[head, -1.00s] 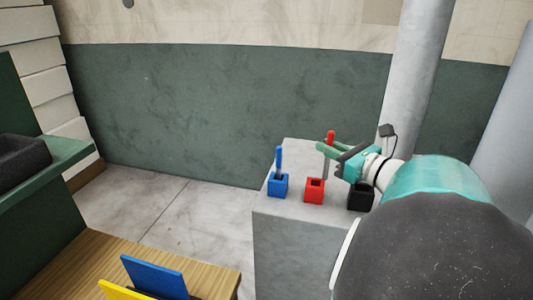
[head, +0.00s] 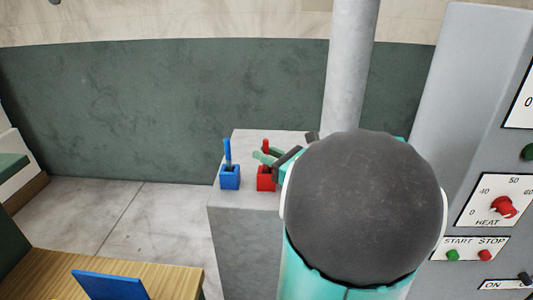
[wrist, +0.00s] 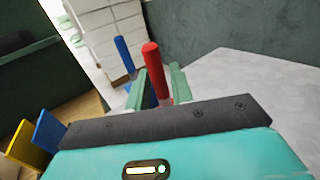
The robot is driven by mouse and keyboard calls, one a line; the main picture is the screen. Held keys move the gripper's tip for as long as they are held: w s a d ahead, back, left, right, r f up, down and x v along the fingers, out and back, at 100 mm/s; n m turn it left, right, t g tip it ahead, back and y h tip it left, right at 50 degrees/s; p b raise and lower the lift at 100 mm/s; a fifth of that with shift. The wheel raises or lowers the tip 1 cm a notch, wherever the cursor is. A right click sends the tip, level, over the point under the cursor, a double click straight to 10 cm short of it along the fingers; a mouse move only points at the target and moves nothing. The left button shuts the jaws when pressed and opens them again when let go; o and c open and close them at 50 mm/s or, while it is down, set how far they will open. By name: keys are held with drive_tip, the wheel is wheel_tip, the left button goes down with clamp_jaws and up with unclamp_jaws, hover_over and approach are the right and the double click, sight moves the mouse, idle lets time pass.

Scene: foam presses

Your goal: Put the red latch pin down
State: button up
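The red latch pin (wrist: 152,62) stands between my gripper's two green fingers in the wrist view. Its top (head: 265,145) shows in the head view above the red socket block (head: 267,182). The pin looks set down in the block, though the fingers partly hide where they meet. My gripper (head: 268,156) is around the pin, just above the block. In the wrist view, a strip of blue shows between the left finger and the pin, so the fingers look spread, not clamped.
A blue pin (head: 227,151) stands in a blue block (head: 230,179) left of the red one on the grey pedestal (head: 241,245). A grey pole (head: 350,75) rises behind. A control panel (head: 480,215) stands at right. A wooden table (head: 165,282) with a blue plate is at lower left.

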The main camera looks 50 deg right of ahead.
drive_tip(key=shift+o, duration=0.9)
